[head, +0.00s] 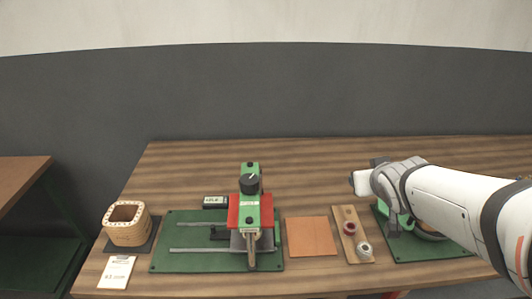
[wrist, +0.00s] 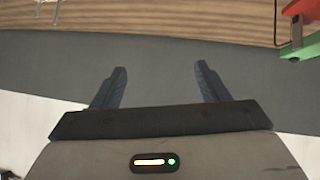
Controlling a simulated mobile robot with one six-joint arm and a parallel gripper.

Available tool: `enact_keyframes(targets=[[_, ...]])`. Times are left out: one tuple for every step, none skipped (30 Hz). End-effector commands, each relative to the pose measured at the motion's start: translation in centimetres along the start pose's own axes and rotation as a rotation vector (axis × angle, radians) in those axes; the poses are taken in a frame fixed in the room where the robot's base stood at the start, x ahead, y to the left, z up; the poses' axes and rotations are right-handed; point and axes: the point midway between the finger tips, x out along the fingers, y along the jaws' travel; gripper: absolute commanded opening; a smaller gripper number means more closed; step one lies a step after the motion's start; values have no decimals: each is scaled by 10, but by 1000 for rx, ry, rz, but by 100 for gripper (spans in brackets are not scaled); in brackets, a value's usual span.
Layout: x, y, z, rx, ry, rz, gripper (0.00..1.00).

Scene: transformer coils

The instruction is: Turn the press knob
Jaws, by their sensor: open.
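The press (head: 240,215) is a green and red machine standing on a green base plate (head: 190,261) at the middle of the table. Its knob (head: 250,184) is round and black with a light pointer mark, high on the press's green column. In the wrist view my gripper (wrist: 162,75) is open, with two dark fingers spread apart and nothing between them. In the head view my white arm reaches in from the right, well to the right of the knob, and the fingers are not clearly visible there. A red and green part (wrist: 300,25) shows at the wrist view's top right corner.
A wooden coil block (head: 128,228) and a paper tag (head: 117,271) are at the left. An orange-brown square sheet (head: 311,237) and a wooden board (head: 351,250) with small spools lie right of the press. Another green plate (head: 435,250) is partly behind my arm.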

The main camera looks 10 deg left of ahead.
Motion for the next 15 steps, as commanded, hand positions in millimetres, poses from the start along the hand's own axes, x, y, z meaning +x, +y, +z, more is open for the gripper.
enact_keyframes(targets=[[24, -15, -4, -37, 72, -44, 68], [33, -23, -12, -60, 125, -68, 68], [44, -36, -20, -86, 192, -110, 68], [51, -48, -26, -106, 241, -149, 68], [58, -60, -30, -124, 287, -193, 68], [66, -78, -36, -146, 348, -257, 68], [70, -92, -38, -163, 390, -309, 68], [74, -107, -39, -176, 431, -366, 68], [77, -126, -39, -190, 481, -446, 68], [78, -140, -39, -199, 516, -508, 68], [79, -154, -37, -205, 548, -571, 68], [78, -172, -34, -210, 585, -654, 68], [76, -183, -31, -212, 608, -714, 68], [74, -193, -28, -212, 628, -770, 68], [70, -205, -24, -212, 650, -838, 68]])
